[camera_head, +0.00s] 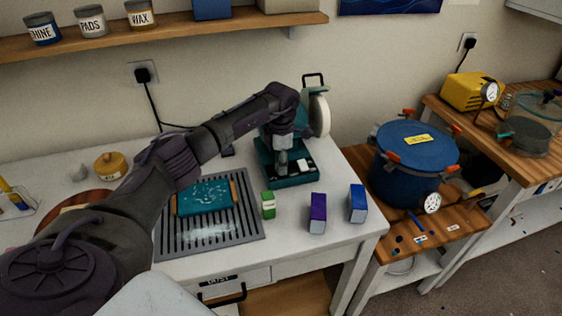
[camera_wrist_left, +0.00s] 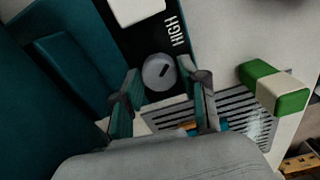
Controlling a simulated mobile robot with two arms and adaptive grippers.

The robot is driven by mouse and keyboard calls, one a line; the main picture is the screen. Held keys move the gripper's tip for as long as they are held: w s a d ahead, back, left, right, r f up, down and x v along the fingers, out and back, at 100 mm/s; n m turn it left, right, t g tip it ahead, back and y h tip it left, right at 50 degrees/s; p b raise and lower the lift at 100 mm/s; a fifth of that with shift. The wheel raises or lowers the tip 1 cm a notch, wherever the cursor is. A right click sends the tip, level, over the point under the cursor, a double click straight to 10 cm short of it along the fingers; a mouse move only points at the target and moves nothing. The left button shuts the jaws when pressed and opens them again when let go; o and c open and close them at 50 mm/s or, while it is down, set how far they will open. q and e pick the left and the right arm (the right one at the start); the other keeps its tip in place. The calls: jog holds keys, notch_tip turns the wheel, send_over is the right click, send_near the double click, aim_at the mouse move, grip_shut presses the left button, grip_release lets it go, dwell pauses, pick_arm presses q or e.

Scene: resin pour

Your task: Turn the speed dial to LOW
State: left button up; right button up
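The teal machine (camera_head: 290,178) stands at the back of the white bench, with a pale disc (camera_head: 319,115) on its right side. In the left wrist view, its black panel carries a round grey speed dial (camera_wrist_left: 159,72) with a short dark mark on its face and the word HIGH (camera_wrist_left: 175,32) beside it. No LOW label can be made out. My left gripper (camera_head: 283,165) reaches down to the front of the machine. In the wrist view, its two fingers (camera_wrist_left: 160,80) are apart, with the dial between their tips; contact cannot be told. My right gripper is not in view.
A grooved grey mat (camera_head: 246,238) holds a teal slab (camera_head: 206,196). A green-and-white block (camera_head: 268,205), a purple box (camera_head: 318,212) and a blue box (camera_head: 357,203) stand in front of the machine. A blue pressure pot (camera_head: 413,170) stands on the right.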

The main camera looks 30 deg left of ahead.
pick_arm(q)
jog(key=c, duration=0.5)
jog(key=shift+c, duration=0.6)
jog(key=shift+f+m+b, duration=0.15)
jog(key=shift+m+b, duration=0.85)
jog(key=shift+m, duration=0.1)
jog(key=m+b, duration=0.2)
jog(key=m, duration=0.1)
jog(key=shift+w+m, duration=0.1)
jog(key=shift+m, duration=0.2)
jog(key=m+b, duration=0.2)
jog(key=m, duration=0.3)
jog(key=m+b, duration=0.1)
jog(key=m, duration=0.4)
jog(key=shift+m, duration=0.3)
jog(key=o, duration=1.1)
